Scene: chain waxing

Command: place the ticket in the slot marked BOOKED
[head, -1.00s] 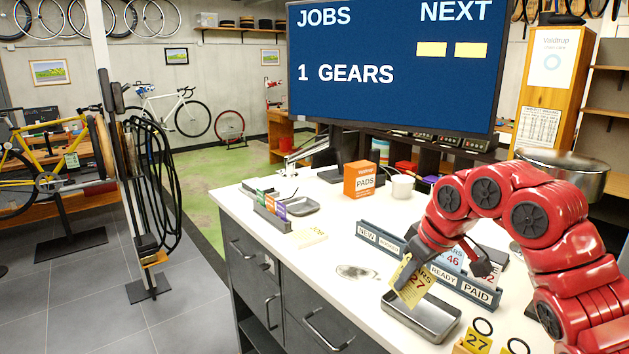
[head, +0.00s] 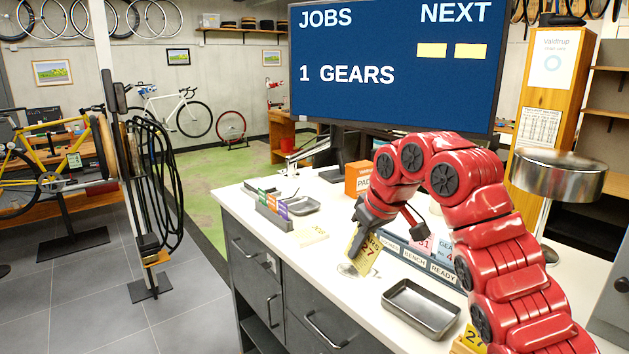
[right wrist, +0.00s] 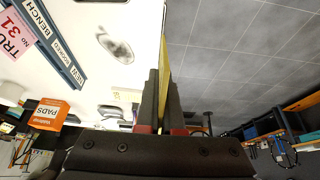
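My right gripper (head: 368,228) is shut on a yellow ticket (head: 364,256) numbered 27 and holds it tilted at the left end of the slotted rack (head: 408,258). In the right wrist view the ticket (right wrist: 163,62) is edge-on between the gripper's fingers (right wrist: 160,95). The rack's BOOKED label (head: 389,245) is partly readable beside the ticket. In the wrist view the BOOKED label (right wrist: 62,48) sits between BENCH and NEW, left of the ticket and apart from it. My left gripper is not in view.
A metal tray (head: 422,309) lies in front of the rack. Other tickets (head: 424,243) stand in the rack, partly behind my arm. An orange PADS box (head: 357,178) is behind. A yellow 27 tag (head: 470,340) lies at the front.

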